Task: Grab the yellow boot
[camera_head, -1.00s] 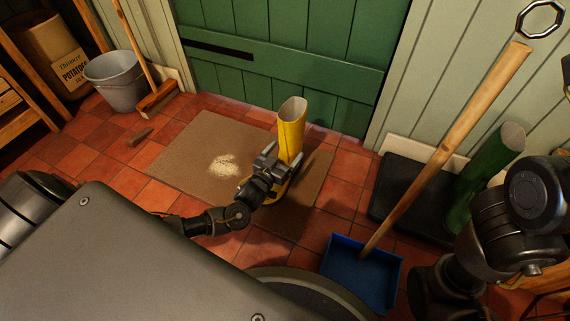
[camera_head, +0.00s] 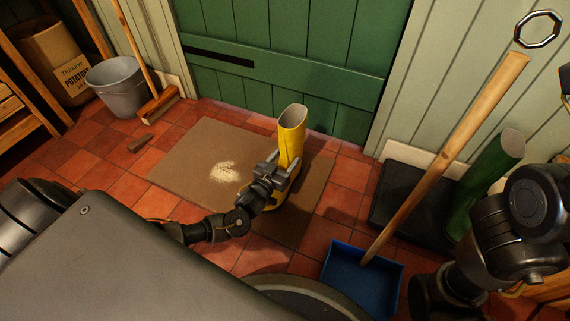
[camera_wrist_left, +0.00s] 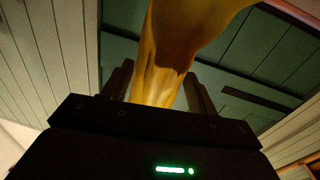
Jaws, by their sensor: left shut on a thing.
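The yellow boot (camera_head: 291,133) stands upright on the brown mat in front of the green door in the head view. My left gripper (camera_head: 281,166) is shut on the boot's shaft, low down, from the near left side. The boot's foot is partly hidden behind the gripper. In the left wrist view the boot (camera_wrist_left: 168,50) rises between the two fingers of my left gripper (camera_wrist_left: 160,88). My right arm shows at the right edge of the head view, but its gripper is not visible.
The brown mat (camera_head: 190,165) bears a pale scattered pile (camera_head: 224,172). A grey bucket (camera_head: 120,92) and a broom (camera_head: 158,106) stand at left. At right are a blue dustpan (camera_head: 350,275) with a long wooden handle (camera_head: 440,160), a dark tray (camera_head: 392,200) and a green boot (camera_head: 485,180).

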